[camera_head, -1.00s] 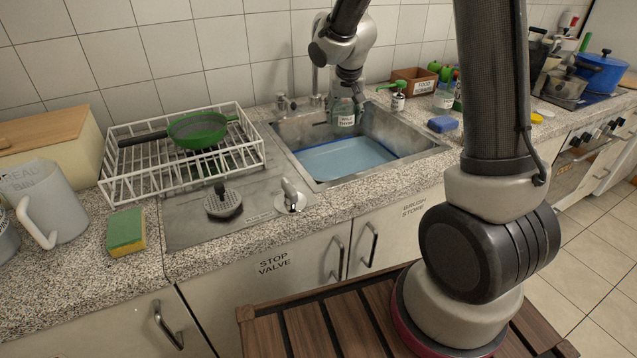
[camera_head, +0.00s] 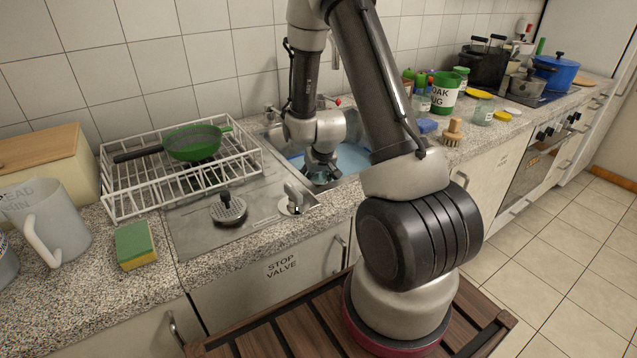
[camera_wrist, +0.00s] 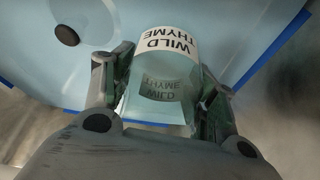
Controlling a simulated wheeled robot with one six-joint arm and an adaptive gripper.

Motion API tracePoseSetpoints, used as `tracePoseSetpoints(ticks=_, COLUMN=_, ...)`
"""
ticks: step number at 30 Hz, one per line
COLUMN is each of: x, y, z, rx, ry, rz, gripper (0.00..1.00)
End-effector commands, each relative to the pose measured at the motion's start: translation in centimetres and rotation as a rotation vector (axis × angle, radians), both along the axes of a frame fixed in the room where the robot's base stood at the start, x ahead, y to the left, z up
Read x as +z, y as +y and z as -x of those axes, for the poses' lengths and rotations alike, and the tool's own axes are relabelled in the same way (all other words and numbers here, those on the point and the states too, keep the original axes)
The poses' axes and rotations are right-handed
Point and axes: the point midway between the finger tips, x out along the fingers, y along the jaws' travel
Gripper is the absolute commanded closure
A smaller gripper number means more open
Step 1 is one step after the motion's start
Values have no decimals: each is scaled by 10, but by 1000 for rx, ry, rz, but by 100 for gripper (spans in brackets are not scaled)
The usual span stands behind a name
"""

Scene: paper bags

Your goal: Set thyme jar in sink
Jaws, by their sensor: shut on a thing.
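The thyme jar (camera_wrist: 158,103) is clear glass with a white label reading "WILD THYME". In the wrist view it sits between the two fingers of my gripper (camera_wrist: 163,72), which is shut on it. In the head view my gripper (camera_head: 321,168) points down over the front left part of the sink (camera_head: 350,158), and only a bit of the jar (camera_head: 320,178) shows beneath it. The sink has metal walls and a light blue bottom with darker blue edges. Whether the jar touches the bottom I cannot tell.
A strainer plug (camera_head: 229,209) lies on the drainboard. My arm hides part of the sink.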

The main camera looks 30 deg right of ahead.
Motion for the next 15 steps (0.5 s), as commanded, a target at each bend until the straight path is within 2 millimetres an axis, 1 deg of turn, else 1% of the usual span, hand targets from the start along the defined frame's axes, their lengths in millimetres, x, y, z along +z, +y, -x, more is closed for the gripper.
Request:
tracePoseSetpoints(ticks=1, x=-9, y=3, z=1, rx=1, ry=3, rz=0, gripper=70)
tracePoseSetpoints(ticks=4, x=-16, y=5, z=1, rx=-1, ry=1, rz=0, gripper=70)
tracePoseSetpoints(ticks=14, x=-19, y=5, z=1, rx=-2, ry=-1, rz=0, gripper=70)
tracePoseSetpoints(ticks=15, x=-19, y=5, z=1, rx=-2, ry=-1, rz=0, gripper=41)
